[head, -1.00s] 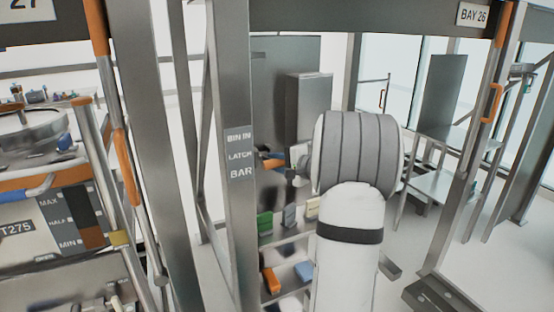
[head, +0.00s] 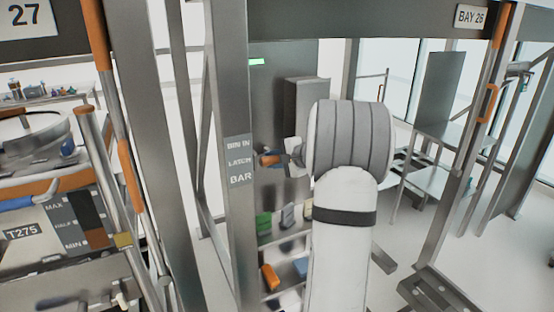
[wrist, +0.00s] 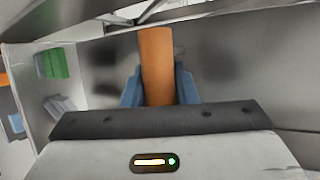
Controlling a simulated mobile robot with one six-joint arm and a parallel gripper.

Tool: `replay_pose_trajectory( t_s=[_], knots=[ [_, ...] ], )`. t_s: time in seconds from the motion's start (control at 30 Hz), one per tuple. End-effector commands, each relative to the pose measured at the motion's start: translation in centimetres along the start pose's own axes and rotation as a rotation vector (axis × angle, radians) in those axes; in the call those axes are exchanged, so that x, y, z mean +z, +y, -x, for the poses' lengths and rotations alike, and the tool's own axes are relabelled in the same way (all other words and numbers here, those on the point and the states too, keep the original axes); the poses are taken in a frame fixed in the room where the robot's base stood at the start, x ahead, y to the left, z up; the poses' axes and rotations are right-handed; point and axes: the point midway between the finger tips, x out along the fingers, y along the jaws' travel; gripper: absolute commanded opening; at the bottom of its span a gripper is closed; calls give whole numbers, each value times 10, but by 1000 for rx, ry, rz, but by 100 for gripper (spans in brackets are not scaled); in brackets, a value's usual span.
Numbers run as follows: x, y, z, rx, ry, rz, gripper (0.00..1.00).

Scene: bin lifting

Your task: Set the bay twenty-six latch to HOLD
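The orange latch handle (wrist: 157,65) runs up the middle of the wrist view, between the two blue fingers of my gripper (wrist: 159,90). The fingers lie close against its sides and look shut on it. In the head view the handle (head: 270,160) is a small orange piece just right of the post label (head: 239,161) reading BIN IN, LATCH, BAR. My gripper (head: 284,158) is there too, partly hidden by my wrist. The BAY 26 sign (head: 471,15) is at top right. I cannot read any HOLD mark.
A green light (head: 257,62) shows on the grey panel behind the post. Shelves with green, orange and blue pieces (head: 270,277) lie below the handle. Bay 27 (head: 24,15), with a T275 bin (head: 22,233), stands at left. Steel posts flank my arm closely.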

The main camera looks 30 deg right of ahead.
Motion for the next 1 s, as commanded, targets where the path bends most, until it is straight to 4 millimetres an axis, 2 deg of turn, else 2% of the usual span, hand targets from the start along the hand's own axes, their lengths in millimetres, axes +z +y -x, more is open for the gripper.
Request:
replay_pose_trajectory(
  t_s=[0.03,0.27,0.57,0.9,1.0],
  knots=[
    [1,-2,0,-3,-1,2,29],
    [0,-1,0,-2,0,1,47],
    [-1,-1,6,-3,1,2,47],
    [-1,0,60,-4,4,2,47],
    [0,0,71,-3,1,2,47]
  ],
)
